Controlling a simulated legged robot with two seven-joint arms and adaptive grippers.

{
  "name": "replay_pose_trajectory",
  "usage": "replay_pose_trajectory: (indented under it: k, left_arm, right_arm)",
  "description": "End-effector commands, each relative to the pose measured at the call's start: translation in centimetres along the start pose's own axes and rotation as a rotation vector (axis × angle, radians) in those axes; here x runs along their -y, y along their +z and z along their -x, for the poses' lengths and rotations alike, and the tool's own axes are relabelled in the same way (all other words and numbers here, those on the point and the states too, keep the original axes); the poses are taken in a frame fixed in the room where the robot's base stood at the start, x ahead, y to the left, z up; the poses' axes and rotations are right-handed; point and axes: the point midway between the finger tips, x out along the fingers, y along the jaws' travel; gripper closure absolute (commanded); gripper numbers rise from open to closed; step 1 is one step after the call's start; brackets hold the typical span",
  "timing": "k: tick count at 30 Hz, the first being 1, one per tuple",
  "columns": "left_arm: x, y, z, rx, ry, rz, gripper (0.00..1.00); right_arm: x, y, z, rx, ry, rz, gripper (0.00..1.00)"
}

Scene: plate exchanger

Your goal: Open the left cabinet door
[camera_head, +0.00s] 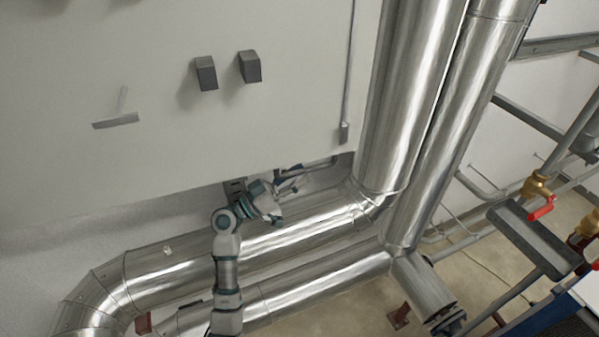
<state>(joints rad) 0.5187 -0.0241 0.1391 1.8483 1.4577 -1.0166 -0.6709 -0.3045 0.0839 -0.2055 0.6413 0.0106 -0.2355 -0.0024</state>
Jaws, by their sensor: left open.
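A pale cabinet (260,125) fills the upper left of the head view. A grey T-shaped handle (116,121) is on its front at the left, and two dark blocks (206,73) stick out to the right of it. I cannot make out a seam that marks the left door. My left gripper (291,180) is just below the cabinet's lower edge, in front of the pipes and well to the right of and below the handle. It is open and appears empty; its fingers are small and partly blurred against the background. My right gripper is not in view.
Large shiny pipes (411,90) rise on the right of the cabinet and bend along below it (300,235), close to my left arm. A red-handled valve (541,208) and grey metal framework stand at the right. The space before the cabinet front looks clear.

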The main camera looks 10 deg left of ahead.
Motion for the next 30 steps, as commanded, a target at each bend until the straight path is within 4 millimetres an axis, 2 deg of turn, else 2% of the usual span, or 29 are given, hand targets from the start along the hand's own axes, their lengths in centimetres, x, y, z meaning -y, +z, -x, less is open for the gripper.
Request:
replay_pose_trajectory:
  k: [9, 13, 19, 30]
  left_arm:
    - [0.7, -0.1, 7.7, -0.002, -0.006, 0.005, 0.60]
    - [0.9, -0.1, 10.0, -0.004, -0.005, 0.007, 0.60]
    - [0.8, -0.1, 11.2, -0.004, -0.004, 0.005, 0.60]
    - [0.7, -0.1, 11.2, -0.003, -0.004, 0.004, 0.60]
  right_arm:
    - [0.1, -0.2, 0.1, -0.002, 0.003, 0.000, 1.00]
    - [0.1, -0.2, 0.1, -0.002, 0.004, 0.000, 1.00]
    - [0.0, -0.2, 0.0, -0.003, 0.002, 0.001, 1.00]
    - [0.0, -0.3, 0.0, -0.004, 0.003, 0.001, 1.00]
